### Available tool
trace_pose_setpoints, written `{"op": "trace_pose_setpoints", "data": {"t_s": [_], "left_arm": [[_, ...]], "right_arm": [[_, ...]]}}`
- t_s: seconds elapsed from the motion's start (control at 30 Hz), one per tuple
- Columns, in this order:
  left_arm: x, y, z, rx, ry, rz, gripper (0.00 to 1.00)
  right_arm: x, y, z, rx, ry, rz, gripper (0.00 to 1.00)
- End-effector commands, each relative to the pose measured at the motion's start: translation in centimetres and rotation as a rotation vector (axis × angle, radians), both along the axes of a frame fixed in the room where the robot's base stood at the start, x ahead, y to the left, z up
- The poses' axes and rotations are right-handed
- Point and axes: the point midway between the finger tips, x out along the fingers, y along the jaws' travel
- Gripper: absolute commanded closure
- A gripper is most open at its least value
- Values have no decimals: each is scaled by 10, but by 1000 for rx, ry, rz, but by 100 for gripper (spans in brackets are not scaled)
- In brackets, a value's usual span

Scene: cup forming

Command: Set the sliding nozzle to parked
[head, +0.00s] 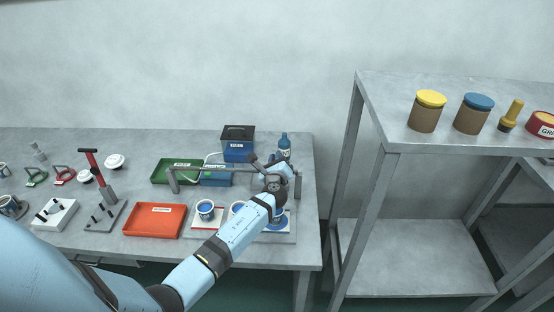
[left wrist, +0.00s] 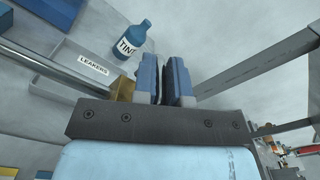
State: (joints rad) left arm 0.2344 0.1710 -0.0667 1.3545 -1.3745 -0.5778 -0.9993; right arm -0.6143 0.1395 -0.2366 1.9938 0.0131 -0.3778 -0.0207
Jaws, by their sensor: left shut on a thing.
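A grey rail (head: 220,168) stands on posts above a pale board (head: 205,232) at the right end of the bench. The rail also crosses the left wrist view (left wrist: 62,66). My left gripper (head: 267,160) is at the rail's right part, in front of the tint bottle. In the left wrist view its blue fingers (left wrist: 164,65) are close together. The gripper is shut on what seems to be the sliding nozzle, mostly hidden behind the fingers and hand. A brass-coloured block (left wrist: 123,88) shows beside the left finger. My right gripper is not in view.
Blue-and-white cups (head: 205,212) stand on the board, partly behind my arm. A tint bottle (head: 284,146), dark box (head: 238,133), green tray (head: 166,180) and red tray (head: 153,221) are nearby. A metal rack (head: 372,140) stands to the right.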

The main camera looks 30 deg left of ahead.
Motion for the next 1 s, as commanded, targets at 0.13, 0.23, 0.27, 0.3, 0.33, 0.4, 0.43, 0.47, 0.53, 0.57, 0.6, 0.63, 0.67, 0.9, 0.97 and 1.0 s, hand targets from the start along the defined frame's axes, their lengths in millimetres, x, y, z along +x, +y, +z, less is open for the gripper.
{"op": "trace_pose_setpoints", "data": {"t_s": [0.13, 0.23, 0.27, 0.3, 0.33, 0.4, 0.43, 0.47, 0.53, 0.57, 0.6, 0.63, 0.67, 0.9, 0.97, 1.0], "left_arm": [[-6, 9, 0, 1, 1, 1, 100], [-14, 23, 0, 4, 2, 1, 100], [-17, 28, 0, 3, 3, 1, 100], [-23, 36, 0, 4, 3, 1, 100], [-27, 43, 0, 4, 3, 1, 100], [-38, 61, 0, 6, 4, 2, 100], [-43, 69, -1, 5, 5, 2, 100], [-48, 78, 0, 6, 3, 1, 100], [-61, 99, -1, 6, 3, 1, 100], [-67, 108, -2, 6, 5, 2, 100], [-74, 120, -1, 7, 3, 1, 100], [-80, 130, -2, 6, 4, 1, 100], [-86, 139, -2, 6, 4, 1, 100], [-128, 208, -4, 5, 4, 1, 100], [-138, 224, -4, 5, 3, 0, 100], [-144, 233, -4, 5, 3, 0, 100]], "right_arm": [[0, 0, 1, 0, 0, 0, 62], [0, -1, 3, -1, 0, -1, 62], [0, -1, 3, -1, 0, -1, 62], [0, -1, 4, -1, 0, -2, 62], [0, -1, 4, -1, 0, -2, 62], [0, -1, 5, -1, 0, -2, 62], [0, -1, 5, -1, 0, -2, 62], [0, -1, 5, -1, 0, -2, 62], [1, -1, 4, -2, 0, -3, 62], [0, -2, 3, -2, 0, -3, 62], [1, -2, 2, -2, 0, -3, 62], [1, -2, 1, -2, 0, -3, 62], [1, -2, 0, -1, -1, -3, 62], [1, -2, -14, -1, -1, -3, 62], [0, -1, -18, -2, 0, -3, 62], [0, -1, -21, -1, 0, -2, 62]]}}
